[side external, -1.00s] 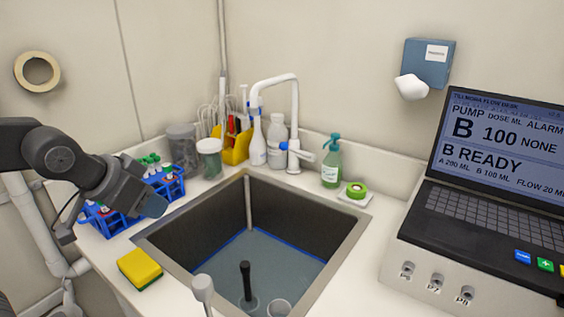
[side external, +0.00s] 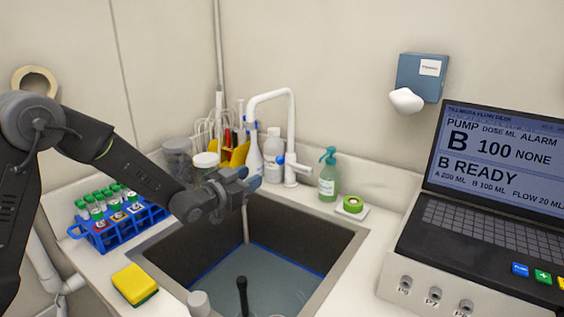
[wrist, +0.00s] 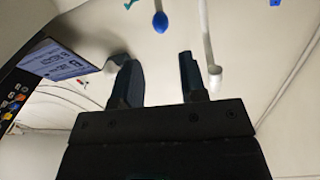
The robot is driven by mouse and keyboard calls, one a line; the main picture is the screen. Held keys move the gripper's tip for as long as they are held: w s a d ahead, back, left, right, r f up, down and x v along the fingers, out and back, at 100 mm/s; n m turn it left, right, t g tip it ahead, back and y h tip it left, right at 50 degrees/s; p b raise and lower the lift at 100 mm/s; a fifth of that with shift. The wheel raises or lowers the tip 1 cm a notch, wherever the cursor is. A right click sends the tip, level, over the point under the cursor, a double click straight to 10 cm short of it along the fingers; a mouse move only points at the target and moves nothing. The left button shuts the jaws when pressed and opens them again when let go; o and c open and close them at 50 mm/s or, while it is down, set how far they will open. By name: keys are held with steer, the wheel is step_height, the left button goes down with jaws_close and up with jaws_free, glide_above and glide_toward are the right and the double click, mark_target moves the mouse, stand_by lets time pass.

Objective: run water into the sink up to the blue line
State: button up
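The sink (side external: 345,240) is a dark basin with a pale rim. Blue-grey water (side external: 270,275) covers its floor, and the blue line (side external: 288,259) shows along the walls close to the water's edge; I cannot tell whether they meet. The white tap (side external: 291,120) stands behind the sink with a blue lever (side external: 281,160). I see no clear stream of water. My gripper (side external: 250,180) is over the sink's back left, left of the lever and apparently apart from it. In the wrist view my gripper (wrist: 160,75) is open and empty, with a blue knob beyond the gap.
A blue tube rack (side external: 118,237) and yellow sponge (side external: 134,284) lie left of the sink. Bottles and jars (side external: 272,152) crowd behind my gripper. A laptop (side external: 470,220) occupies the right.

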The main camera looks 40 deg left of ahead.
mark_target(282, 161)
steer(key=w, duration=0.4)
steer(key=w+d, duration=0.1)
steer(key=w, duration=0.7)
steer(key=shift+w+d, duration=0.2)
steer(key=shift+w, duration=0.2)
steer(key=shift+c, duration=0.4)
jaws_close()
